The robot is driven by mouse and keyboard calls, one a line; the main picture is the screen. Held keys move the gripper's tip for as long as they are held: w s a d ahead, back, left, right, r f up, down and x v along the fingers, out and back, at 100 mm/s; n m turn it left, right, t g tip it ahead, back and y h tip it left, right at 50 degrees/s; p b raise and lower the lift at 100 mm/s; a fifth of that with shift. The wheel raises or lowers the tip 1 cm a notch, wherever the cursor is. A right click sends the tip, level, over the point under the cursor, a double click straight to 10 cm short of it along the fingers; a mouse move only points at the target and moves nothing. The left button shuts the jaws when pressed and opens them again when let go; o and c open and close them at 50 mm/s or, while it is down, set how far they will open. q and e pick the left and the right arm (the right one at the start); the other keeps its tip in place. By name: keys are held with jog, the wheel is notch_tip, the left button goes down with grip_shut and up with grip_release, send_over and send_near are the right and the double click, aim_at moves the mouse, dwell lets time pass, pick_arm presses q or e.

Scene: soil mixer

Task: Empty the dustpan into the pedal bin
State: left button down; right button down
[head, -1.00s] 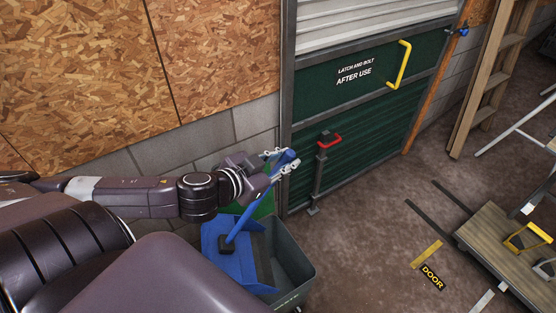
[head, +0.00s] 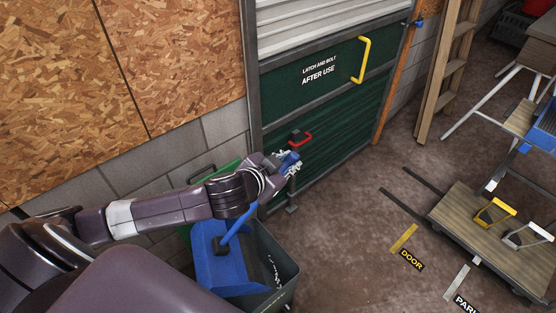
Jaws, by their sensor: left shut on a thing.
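The blue dustpan (head: 220,262) hangs by its long blue handle from my left gripper (head: 288,162), which is shut on the handle's top. The pan is over the left part of the open grey bin (head: 285,268). The bin's green lid (head: 215,174) is raised behind it, partly hidden by my left arm. Small pale bits (head: 274,270) show inside the bin, to the right of the pan. Whether the pan touches the bin cannot be told. My right gripper is not in view.
A green door (head: 325,100) with a yellow handle (head: 363,60) stands behind the bin. A low wooden platform trolley (head: 480,238) is at the right, with a wooden ladder (head: 445,70) beyond. The floor between bin and trolley is clear.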

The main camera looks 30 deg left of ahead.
pick_arm(q)
jog(key=w+d+f+g, duration=0.1)
jog(key=w+d+f, duration=0.2)
jog(key=w+d, duration=0.3)
jog(key=w+d+f+m+g+y+b, duration=0.1)
jog(key=w+d+f, duration=0.3)
jog(key=w+d, duration=0.2)
jog(key=shift+w+f+g+y, duration=0.2)
jog(key=shift+w+g+y, duration=0.1)
jog(key=shift+w, duration=0.1)
dwell(0.6)
jog(key=shift+d, duration=0.1)
jog(key=w+d+f+m+g+y+b, duration=0.1)
jog(key=w+d+f+b, duration=0.3)
jog(key=w+d+b, duration=0.1)
jog(key=shift+d+f, duration=0.15)
jog(key=shift+d, duration=0.6)
dwell(0.4)
